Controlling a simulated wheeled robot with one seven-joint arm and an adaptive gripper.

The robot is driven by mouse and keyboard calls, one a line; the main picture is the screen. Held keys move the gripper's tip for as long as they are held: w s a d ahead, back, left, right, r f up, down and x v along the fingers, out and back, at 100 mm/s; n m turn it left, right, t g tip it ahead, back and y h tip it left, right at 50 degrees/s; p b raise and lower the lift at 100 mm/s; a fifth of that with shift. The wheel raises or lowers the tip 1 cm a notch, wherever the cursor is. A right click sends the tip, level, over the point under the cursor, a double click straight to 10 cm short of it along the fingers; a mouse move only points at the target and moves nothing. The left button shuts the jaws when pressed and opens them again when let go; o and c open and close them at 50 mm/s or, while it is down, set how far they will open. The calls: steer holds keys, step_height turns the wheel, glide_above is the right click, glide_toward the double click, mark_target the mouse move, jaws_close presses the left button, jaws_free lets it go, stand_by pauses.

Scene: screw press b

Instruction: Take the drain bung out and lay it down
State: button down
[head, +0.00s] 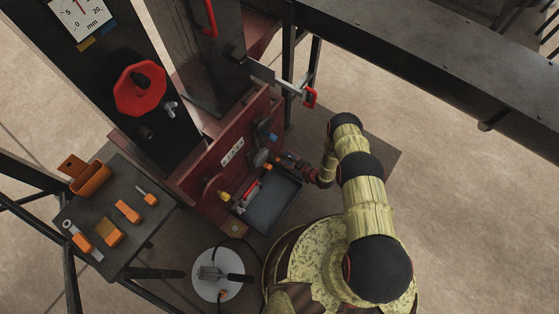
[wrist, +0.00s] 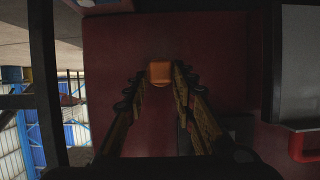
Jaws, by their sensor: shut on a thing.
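The drain bung appears as a small orange block (wrist: 160,72) in the wrist view. It sits between the fingertips of my gripper (wrist: 160,78), which is shut on it. Behind it is the dark red panel (wrist: 215,50) of the press. I cannot tell whether the bung is seated in that panel or clear of it. In the head view my gripper (head: 279,159) is at the front of the red press base (head: 225,160), above the far end of a dark tray (head: 275,205). The bung is too small and dark to make out there.
A red and white item (head: 248,194) lies at the tray's left side. A side table (head: 115,195) at left carries several orange tools and an orange holder (head: 91,179). A round white stand (head: 206,288) is at the bottom.

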steer(key=shift+s+d, duration=0.95)
steer(key=shift+d, duration=0.3)
steer(key=shift+s+d, duration=0.6)
steer(key=shift+d, duration=0.15)
steer(key=shift+w+a, duration=1)
steer(key=shift+a, duration=0.25)
